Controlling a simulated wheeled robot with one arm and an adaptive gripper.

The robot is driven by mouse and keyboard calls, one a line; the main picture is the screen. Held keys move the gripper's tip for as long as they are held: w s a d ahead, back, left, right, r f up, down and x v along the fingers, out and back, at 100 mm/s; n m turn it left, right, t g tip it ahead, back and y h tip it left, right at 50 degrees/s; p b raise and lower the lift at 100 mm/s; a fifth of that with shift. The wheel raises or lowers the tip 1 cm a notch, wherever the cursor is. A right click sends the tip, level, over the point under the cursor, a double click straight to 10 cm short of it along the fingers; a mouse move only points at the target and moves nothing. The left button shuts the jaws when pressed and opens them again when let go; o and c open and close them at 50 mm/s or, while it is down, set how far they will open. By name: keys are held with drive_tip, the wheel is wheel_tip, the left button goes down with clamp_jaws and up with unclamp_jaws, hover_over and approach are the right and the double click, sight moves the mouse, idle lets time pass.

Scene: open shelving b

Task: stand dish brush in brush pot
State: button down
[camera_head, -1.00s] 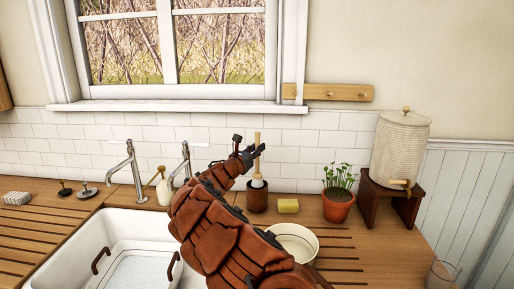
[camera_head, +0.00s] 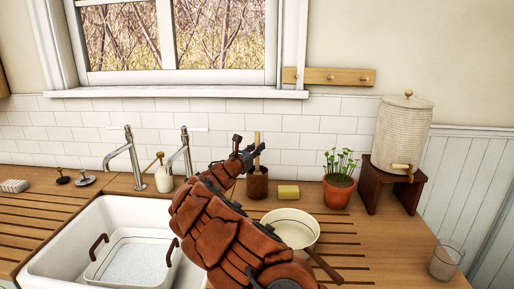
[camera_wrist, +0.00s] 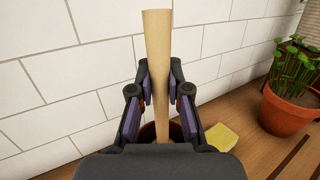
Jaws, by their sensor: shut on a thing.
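The dish brush's pale wooden handle (camera_head: 257,140) stands about upright above the dark brown brush pot (camera_head: 258,186). Its white head is no longer visible and appears to be down inside the pot. My gripper (camera_head: 250,156) is shut on the handle, just above the pot. In the wrist view, the handle (camera_wrist: 158,45) rises between the purple-padded fingers of my gripper (camera_wrist: 161,95), and a dark bit of the pot's rim (camera_wrist: 148,131) shows below. The inside of the pot is hidden.
A yellow sponge (camera_head: 288,192) lies right of the pot, with a potted plant (camera_head: 339,192) beyond it. A cream bowl (camera_head: 312,236) stands in front. The sink (camera_head: 62,235) and taps (camera_head: 122,160) are at left, and the tiled wall (camera_head: 335,131) is behind.

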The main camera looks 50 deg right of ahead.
idle(0.3)
drive_tip(key=c, duration=1)
unclamp_jaws()
drive_tip(key=shift+f, duration=0.1)
drive_tip(key=shift+c, duration=0.2)
drive_tip(key=shift+a, duration=0.1)
drive_tip(key=v, duration=1.2)
